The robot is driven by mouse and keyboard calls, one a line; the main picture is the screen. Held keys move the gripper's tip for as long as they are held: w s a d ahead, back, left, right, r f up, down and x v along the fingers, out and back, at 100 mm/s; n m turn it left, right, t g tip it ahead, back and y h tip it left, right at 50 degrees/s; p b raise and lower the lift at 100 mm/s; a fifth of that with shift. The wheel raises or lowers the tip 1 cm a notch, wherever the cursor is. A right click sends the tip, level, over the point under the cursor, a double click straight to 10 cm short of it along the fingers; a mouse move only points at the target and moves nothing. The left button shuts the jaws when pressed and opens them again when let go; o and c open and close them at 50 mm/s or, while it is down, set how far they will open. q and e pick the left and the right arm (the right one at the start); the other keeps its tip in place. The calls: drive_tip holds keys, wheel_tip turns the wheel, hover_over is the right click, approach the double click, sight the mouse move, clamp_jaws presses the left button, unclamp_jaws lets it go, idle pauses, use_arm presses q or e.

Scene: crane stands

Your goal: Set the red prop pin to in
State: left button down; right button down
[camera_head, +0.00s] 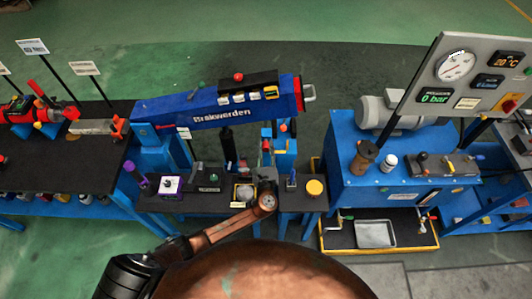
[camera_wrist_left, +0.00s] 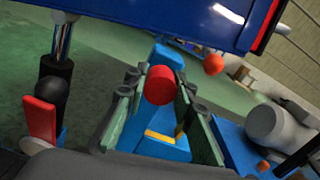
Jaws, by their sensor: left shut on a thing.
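The red prop pin (camera_wrist_left: 160,85) shows its round red end in the left wrist view, between the two fingers of my left gripper (camera_wrist_left: 155,105). The gripper is shut on it. Behind it is a blue post with a yellow stripe. In the head view my left gripper (camera_head: 267,172) is small and partly hidden by my own wrist, in front of the blue crane stand (camera_head: 285,150). A small red spot just beyond it looks like the pin (camera_head: 266,146). How deep the pin sits cannot be told. My right gripper is not in view.
The blue crane boom (camera_head: 215,112) passes above the gripper. An orange-red ball (camera_wrist_left: 213,64) is close right of the pin, and a red-handled lever (camera_wrist_left: 40,118) is at left. A blue bench (camera_head: 400,150) with a gauge panel stands at right.

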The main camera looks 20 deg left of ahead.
use_arm(q)
drive_tip(key=c, duration=1.6)
unclamp_jaws()
drive_tip(key=v, duration=1.2)
